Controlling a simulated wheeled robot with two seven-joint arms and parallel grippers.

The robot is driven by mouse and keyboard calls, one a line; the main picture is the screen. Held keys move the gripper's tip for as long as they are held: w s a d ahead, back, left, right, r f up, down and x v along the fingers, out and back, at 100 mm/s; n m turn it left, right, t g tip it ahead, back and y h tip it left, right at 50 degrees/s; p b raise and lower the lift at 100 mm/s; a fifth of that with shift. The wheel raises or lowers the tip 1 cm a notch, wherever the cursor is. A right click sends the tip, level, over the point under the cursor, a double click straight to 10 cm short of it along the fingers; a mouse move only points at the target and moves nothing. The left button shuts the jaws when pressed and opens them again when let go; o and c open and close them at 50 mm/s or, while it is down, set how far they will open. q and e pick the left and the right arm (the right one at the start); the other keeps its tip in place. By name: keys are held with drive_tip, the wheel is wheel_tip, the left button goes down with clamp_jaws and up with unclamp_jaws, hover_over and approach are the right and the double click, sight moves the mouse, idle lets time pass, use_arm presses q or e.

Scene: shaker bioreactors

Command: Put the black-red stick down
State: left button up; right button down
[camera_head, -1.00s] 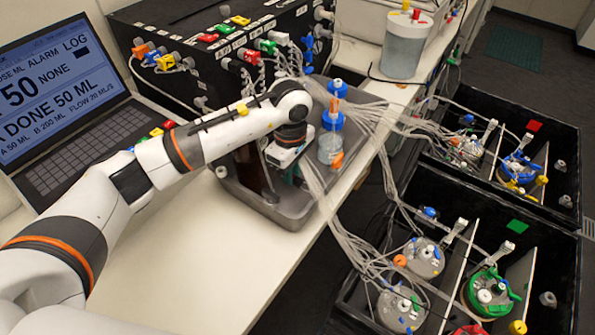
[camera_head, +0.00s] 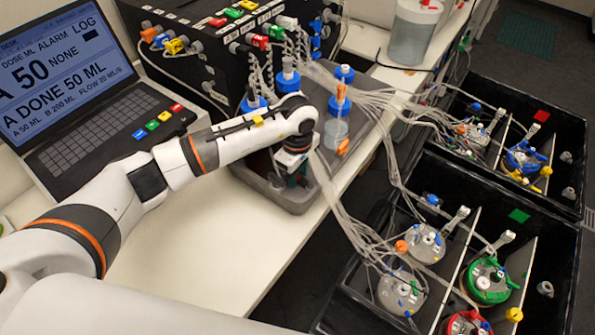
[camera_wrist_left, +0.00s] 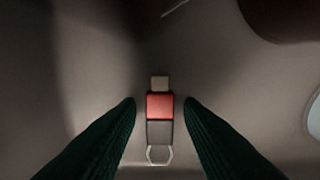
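My left gripper (camera_head: 294,172) points down into the grey tray (camera_head: 290,204) on the white bench. In the left wrist view its two dark green fingers (camera_wrist_left: 159,103) stand apart, with a visible gap on each side of the black-red stick. The black-red stick (camera_wrist_left: 160,106) lies between the fingertips, against a plain grey surface that looks like the tray floor. It shows a pale tip, a red block, a dark grey part and a pale hexagonal outline. The head view does not show the stick; the arm and gripper hide that spot. My right gripper is not in view.
Blue-capped bottles stand in the tray around the gripper, including a clear one (camera_head: 336,130) to its right. A laptop (camera_head: 85,85) and a black pump box (camera_head: 225,50) are behind. Tubes (camera_head: 350,225) run right to black crates (camera_head: 440,165). The bench front is clear.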

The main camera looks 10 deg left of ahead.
sight(298, 177)
use_arm(q)
drive_tip(key=shift+o, duration=0.2)
drive_tip(key=shift+r, duration=0.15)
drive_tip(key=shift+r, duration=0.15)
wheel_tip(298, 177, up, 12)
drive_tip(key=b, duration=0.3)
